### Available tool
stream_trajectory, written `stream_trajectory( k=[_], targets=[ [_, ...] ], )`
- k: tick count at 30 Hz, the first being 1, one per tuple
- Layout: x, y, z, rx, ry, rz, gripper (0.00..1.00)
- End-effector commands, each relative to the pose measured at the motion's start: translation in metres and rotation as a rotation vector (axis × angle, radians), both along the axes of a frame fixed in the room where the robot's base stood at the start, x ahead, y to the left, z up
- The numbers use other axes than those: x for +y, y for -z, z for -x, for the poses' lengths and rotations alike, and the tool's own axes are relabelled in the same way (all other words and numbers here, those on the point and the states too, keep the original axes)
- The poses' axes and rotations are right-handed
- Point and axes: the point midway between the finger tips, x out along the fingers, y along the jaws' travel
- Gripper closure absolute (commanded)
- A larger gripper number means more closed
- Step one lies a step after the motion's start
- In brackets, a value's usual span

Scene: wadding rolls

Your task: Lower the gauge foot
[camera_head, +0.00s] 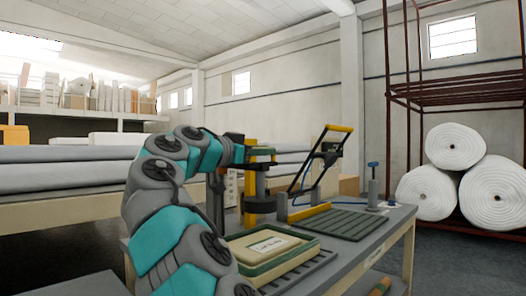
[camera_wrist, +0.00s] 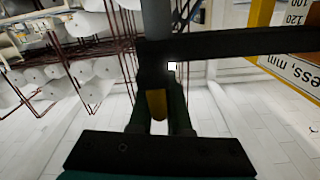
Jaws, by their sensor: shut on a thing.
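The thickness gauge stands on the workbench in the head view, with a dark upright (camera_head: 216,203) and a dark round foot (camera_head: 260,204) low over the bench, beside the tray. Whether the foot touches anything beneath is hidden. My gripper (camera_head: 262,158) is at the top of the gauge, above the foot. In the wrist view my gripper (camera_wrist: 157,108) is shut on a yellow grip (camera_wrist: 157,103), its dark green fingers on either side. A grey rod (camera_wrist: 157,18) and a dark crossbar (camera_wrist: 235,43) show beyond. A scale plate (camera_wrist: 293,70) marked in mm is at the right.
A tray with a labelled pad (camera_head: 268,246) lies at the front of the bench. A green ribbed plate (camera_head: 342,224), a yellow-handled lever frame (camera_head: 318,160) and a blue-topped post (camera_head: 373,185) stand to the right. White rolls (camera_head: 455,147) are stacked on a rack behind.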

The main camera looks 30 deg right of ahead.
Motion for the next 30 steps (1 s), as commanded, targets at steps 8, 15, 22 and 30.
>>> stream_trajectory(
  k=[8, 15, 22, 30],
  targets=[
    [0.000, 0.000, 0.000, 0.000, 0.001, -0.001, 1.00],
    [0.000, 0.016, 0.000, 0.001, 0.001, -0.001, 1.00],
    [0.000, 0.045, 0.000, 0.001, 0.000, -0.001, 1.00],
    [0.000, 0.045, 0.000, 0.000, -0.001, 0.000, 1.00]
  ],
)
